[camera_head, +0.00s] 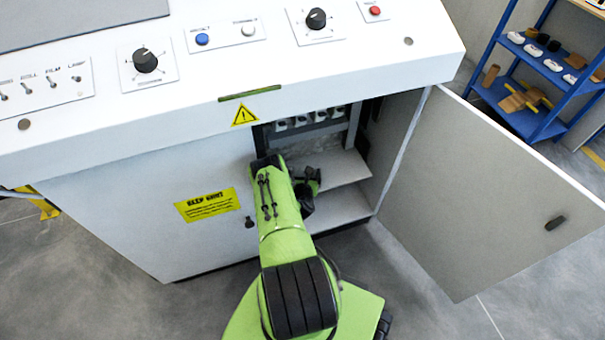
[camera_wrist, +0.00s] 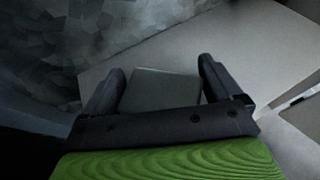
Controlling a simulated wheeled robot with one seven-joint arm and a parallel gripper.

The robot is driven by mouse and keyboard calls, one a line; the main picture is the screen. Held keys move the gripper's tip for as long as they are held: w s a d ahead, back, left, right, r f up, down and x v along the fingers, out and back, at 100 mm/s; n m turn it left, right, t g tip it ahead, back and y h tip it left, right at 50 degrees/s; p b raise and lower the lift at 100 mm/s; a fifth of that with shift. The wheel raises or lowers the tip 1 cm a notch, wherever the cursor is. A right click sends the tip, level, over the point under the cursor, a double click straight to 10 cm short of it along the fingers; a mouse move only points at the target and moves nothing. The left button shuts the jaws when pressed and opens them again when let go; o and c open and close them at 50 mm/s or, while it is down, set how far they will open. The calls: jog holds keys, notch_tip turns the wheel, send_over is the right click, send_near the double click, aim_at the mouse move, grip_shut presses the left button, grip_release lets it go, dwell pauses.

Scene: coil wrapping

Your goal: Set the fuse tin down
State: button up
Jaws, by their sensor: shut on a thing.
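The fuse tin (camera_wrist: 165,90) is a dark grey-green, box-shaped thing between the two black fingers of my gripper (camera_wrist: 161,70) in the wrist view. My gripper is shut on it. A pale shelf surface shows behind and around the tin; I cannot tell whether the tin touches it. In the head view my gripper (camera_head: 312,183) is at the mouth of the open cabinet (camera_head: 345,200), partly behind my green arm. The tin cannot be made out there.
The cabinet has an upper shelf (camera_head: 340,168) and a floor below it, with several white fittings (camera_head: 310,121) at the top. Its grey door (camera_head: 480,190) stands open to the right. The control panel (camera_head: 230,60) overhangs the opening. A blue rack (camera_head: 540,75) stands far right.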

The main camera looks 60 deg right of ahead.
jog(key=shift+s+r, duration=0.1)
jog(key=shift+s, duration=0.05)
jog(key=o, duration=0.8)
jog(key=shift+a+r, duration=0.1)
jog(key=shift+a, duration=0.05)
jog(key=p+v, duration=0.9)
jog(key=v, duration=0.2)
jog(key=shift+s+a, duration=0.15)
jog(key=shift+a, duration=0.2)
